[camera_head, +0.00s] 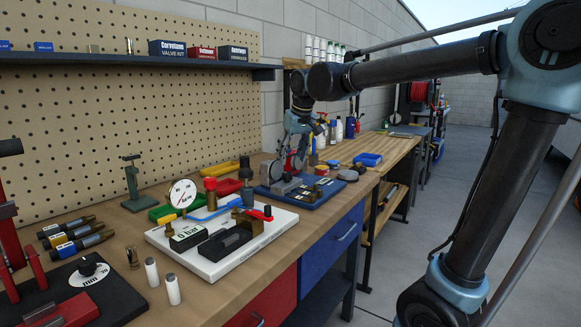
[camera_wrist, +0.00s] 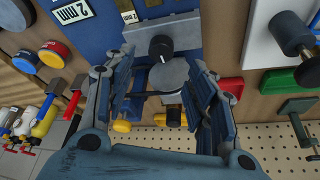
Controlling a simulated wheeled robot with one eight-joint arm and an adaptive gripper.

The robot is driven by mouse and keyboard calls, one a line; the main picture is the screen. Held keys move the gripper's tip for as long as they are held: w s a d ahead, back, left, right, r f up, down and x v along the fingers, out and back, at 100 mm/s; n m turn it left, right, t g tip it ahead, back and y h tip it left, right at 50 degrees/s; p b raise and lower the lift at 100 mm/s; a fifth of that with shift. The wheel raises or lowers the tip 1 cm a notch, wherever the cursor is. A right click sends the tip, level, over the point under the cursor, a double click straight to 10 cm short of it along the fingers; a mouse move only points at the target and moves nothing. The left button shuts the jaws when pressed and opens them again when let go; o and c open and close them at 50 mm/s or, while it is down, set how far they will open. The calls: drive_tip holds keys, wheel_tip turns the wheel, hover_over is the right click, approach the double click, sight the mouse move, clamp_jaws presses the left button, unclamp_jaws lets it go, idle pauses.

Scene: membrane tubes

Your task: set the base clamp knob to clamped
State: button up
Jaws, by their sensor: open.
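A blue base plate (camera_head: 318,196) stands on the bench with a grey clamp block (camera_head: 287,186) on it. In the wrist view the blue plate (camera_wrist: 95,45) shows with the grey block (camera_wrist: 185,30), a black round knob (camera_wrist: 161,47) and a grey disc (camera_wrist: 168,73). No readable mark shows which setting the knob is at. My gripper (camera_head: 291,160) is over the blue plate and partly hides the fixture. In the wrist view my gripper (camera_wrist: 163,85) is open, its fingers on either side of the disc and just short of the black knob. I cannot tell whether they touch anything.
A white board (camera_head: 222,250) with a gauge (camera_head: 183,193) and a red-handled valve lies in front on the bench. A yellow tray (camera_head: 222,168) and a red tray (camera_head: 229,187) lie behind. A blue tray (camera_head: 368,159) and bottles stand farther along. The pegboard wall is close behind.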

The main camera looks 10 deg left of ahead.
drive_tip(key=shift+v, duration=2.2)
drive_tip(key=s+d+f+m+h, duration=0.1)
drive_tip(key=s+d+f+m, duration=0.15)
drive_tip(key=d+f, duration=0.6)
drive_tip(key=s+d+f+m+h, duration=0.1)
drive_tip(key=s+d+f, duration=0.3)
drive_tip(key=d, duration=0.9)
drive_tip(key=s+d+f+m, duration=0.2)
drive_tip(key=s+d+f, duration=0.2)
drive_tip(key=d+f, duration=0.45)
drive_tip(key=s+d+f+m+g+h, duration=0.1)
drive_tip(key=s+d+f+m, duration=0.1)
drive_tip(key=s+d+f, duration=0.6)
drive_tip(key=shift+s+f, duration=0.4)
drive_tip(key=shift+f, duration=0.1)
drive_tip(key=shift+w+f+g, duration=0.2)
drive_tip(key=shift+w+g, duration=0.1)
drive_tip(key=shift+w, duration=0.2)
